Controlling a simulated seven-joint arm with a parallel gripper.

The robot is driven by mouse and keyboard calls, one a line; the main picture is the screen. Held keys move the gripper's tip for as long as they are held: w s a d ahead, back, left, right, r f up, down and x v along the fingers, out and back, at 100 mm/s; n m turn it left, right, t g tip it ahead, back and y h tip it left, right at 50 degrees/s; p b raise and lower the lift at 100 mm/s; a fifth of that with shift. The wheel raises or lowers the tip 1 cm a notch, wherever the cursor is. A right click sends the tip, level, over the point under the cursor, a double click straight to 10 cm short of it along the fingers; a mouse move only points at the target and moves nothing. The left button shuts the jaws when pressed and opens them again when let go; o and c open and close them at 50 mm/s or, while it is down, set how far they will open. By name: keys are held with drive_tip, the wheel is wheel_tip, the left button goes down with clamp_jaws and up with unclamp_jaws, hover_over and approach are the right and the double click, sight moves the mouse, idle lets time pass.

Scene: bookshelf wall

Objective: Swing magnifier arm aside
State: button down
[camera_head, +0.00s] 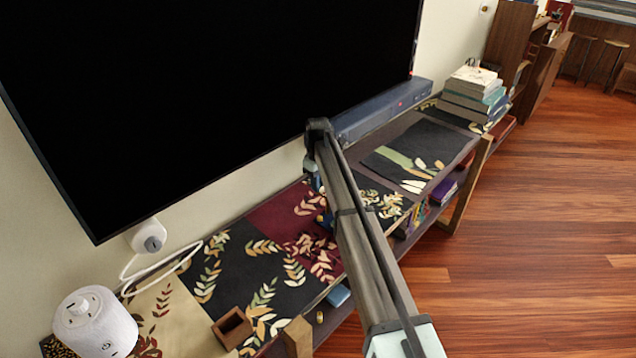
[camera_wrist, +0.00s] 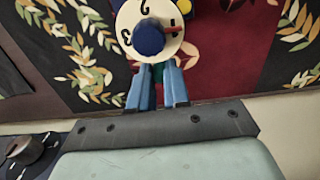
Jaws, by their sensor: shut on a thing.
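No magnifier arm can be made out in either view. In the wrist view my gripper (camera_wrist: 157,72) has its two blue fingers close together at the lower edge of a round cream dial toy (camera_wrist: 135,45). The dial has dark numerals, a blue centre knob (camera_wrist: 148,37) and a red pointer. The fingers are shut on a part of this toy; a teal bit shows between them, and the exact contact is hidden. Blue and yellow parts show behind the dial. In the head view my own arm hides most of the gripper and toy.
The toy is over a low shelf unit (camera_head: 225,275) with leaf-patterned cloth, below a large black screen (camera_head: 220,80). A white cylinder (camera_head: 95,325) and brown box (camera_head: 232,328) stand at left. A book stack (camera_head: 470,100) is at the far end. The wooden floor (camera_head: 530,230) is clear.

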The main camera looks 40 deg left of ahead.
drive_tip(key=s+d+n, duration=0.4)
drive_tip(key=d+n, duration=0.1)
drive_tip(key=n, duration=1.3)
drive_tip(key=shift+s+n, duration=0.2)
drive_tip(key=shift+n, duration=0.1)
drive_tip(key=shift+d, duration=0.1)
idle(0.5)
drive_tip(key=c, duration=1.1)
unclamp_jaws()
wheel_tip(320, 180, up, 14)
